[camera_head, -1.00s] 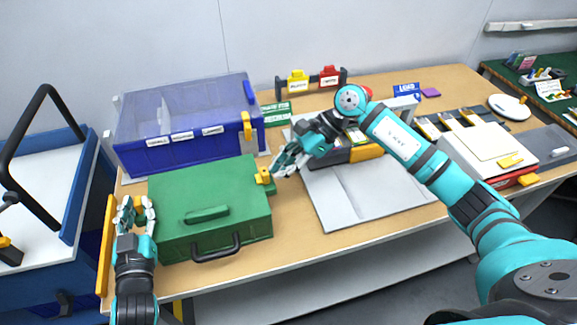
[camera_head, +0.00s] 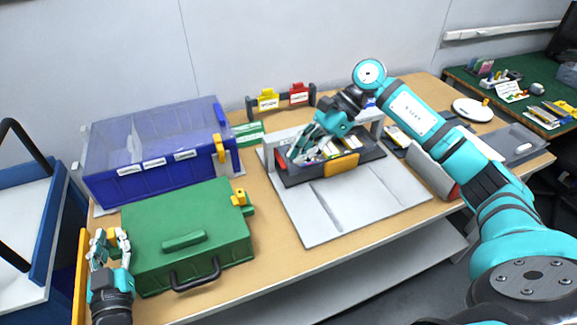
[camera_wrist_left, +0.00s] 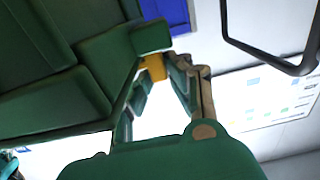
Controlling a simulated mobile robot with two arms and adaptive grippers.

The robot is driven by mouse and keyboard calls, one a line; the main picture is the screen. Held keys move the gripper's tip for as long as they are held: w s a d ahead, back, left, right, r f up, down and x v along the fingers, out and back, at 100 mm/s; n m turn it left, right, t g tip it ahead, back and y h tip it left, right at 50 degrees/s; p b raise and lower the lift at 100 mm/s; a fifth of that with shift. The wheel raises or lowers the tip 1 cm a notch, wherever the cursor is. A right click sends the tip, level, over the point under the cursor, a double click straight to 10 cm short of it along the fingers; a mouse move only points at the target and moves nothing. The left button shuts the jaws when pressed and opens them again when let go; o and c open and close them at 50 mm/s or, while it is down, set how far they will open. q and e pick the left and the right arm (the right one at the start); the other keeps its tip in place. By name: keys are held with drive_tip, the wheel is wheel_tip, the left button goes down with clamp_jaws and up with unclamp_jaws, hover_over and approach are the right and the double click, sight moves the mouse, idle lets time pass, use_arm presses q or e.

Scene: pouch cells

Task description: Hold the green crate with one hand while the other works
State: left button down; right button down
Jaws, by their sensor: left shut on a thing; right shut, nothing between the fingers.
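The green crate (camera_head: 190,220) stands at the front left of the table with its lid closed. It has a green lid handle, a dark front handle (camera_head: 196,277) and a yellow latch (camera_head: 239,198) on its right side. My left gripper (camera_head: 109,240) is at the crate's left side, shut on it; the left wrist view shows its fingers (camera_wrist_left: 155,85) by a yellow piece on the crate (camera_wrist_left: 60,80). The exact contact is partly hidden. My right gripper (camera_head: 298,152) is shut and empty, above the dark tray (camera_head: 300,178) on the grey mat, away from the crate.
A blue bin with a clear lid (camera_head: 160,160) stands behind the crate. The grey mat (camera_head: 350,205) has free room at its front. A rack with yellow and red tags (camera_head: 282,100) stands at the back. A white dish (camera_head: 472,110) lies at the right.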

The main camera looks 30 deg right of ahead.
idle(0.4)
use_arm(q)
drive_tip(key=c, duration=1.2)
unclamp_jaws()
drive_tip(key=shift+o, duration=0.2)
